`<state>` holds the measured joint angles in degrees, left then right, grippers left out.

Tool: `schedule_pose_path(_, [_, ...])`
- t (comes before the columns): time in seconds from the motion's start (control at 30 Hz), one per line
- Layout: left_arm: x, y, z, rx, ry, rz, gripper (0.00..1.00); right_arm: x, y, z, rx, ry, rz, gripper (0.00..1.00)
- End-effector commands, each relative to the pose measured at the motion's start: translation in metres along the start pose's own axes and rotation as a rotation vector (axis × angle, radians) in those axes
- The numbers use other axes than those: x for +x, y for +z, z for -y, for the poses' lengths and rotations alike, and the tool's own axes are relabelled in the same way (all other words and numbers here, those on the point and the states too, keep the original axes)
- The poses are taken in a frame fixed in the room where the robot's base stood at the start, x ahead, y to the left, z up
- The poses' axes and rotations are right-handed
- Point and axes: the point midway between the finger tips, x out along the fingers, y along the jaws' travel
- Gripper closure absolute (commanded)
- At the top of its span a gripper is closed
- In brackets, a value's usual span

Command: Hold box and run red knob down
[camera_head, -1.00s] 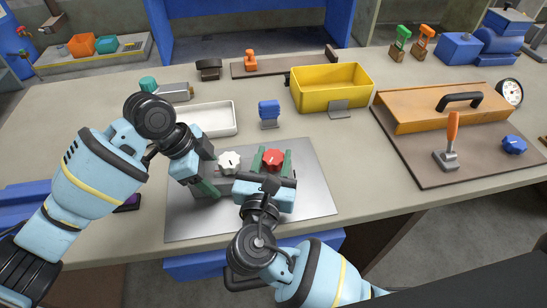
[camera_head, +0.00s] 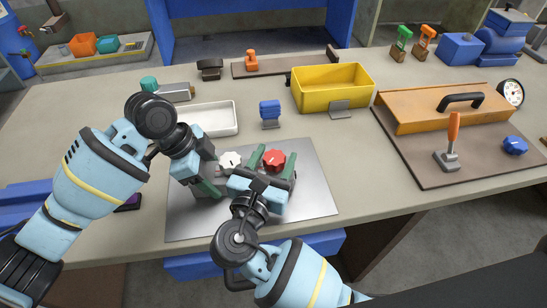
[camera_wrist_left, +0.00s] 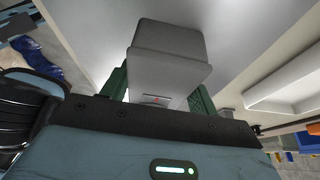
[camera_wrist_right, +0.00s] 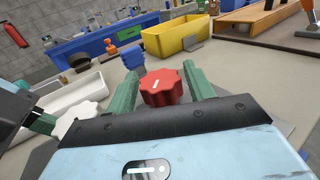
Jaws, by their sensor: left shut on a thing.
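The grey box (camera_wrist_left: 170,45) is between the green fingers of my left gripper (camera_wrist_left: 160,85) in the left wrist view; the gripper is shut on it. In the head view my left gripper (camera_head: 208,182) is at its left side, and my arms hide most of the box. The red knob (camera_head: 273,160) is on the right and a white knob (camera_head: 230,160) on the left. My right gripper (camera_wrist_right: 162,78) is open, one finger on each side of the red knob, which also shows in the right wrist view (camera_wrist_right: 162,90). Contact with it is unclear.
A metal plate (camera_head: 305,200) lies under the work area. Behind it are a white tray (camera_head: 215,118), a blue-topped stand (camera_head: 269,112) and a yellow bin (camera_head: 333,88). An orange-lidded panel (camera_head: 440,110) with a lever is at right. Bare table lies between.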

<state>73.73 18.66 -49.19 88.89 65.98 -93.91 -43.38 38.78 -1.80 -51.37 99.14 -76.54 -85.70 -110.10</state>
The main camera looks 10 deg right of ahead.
Motion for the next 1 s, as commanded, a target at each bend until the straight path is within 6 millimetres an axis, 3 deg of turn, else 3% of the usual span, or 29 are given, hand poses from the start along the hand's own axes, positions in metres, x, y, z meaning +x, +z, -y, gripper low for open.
schedule_pose_path(0.4, [0.000,0.000,0.001,-0.003,-0.002,-0.001,0.69,-0.005,0.000,-0.001,0.001,0.003,-0.001,0.38])
schedule_pose_path(0.8, [0.000,0.000,0.001,-0.003,-0.002,-0.001,0.69,-0.061,-0.001,0.000,0.001,0.002,-0.003,0.38])
schedule_pose_path(1.0, [0.000,0.000,0.001,-0.003,-0.003,-0.001,0.69,-0.075,0.000,0.000,0.001,0.001,-0.001,0.38])
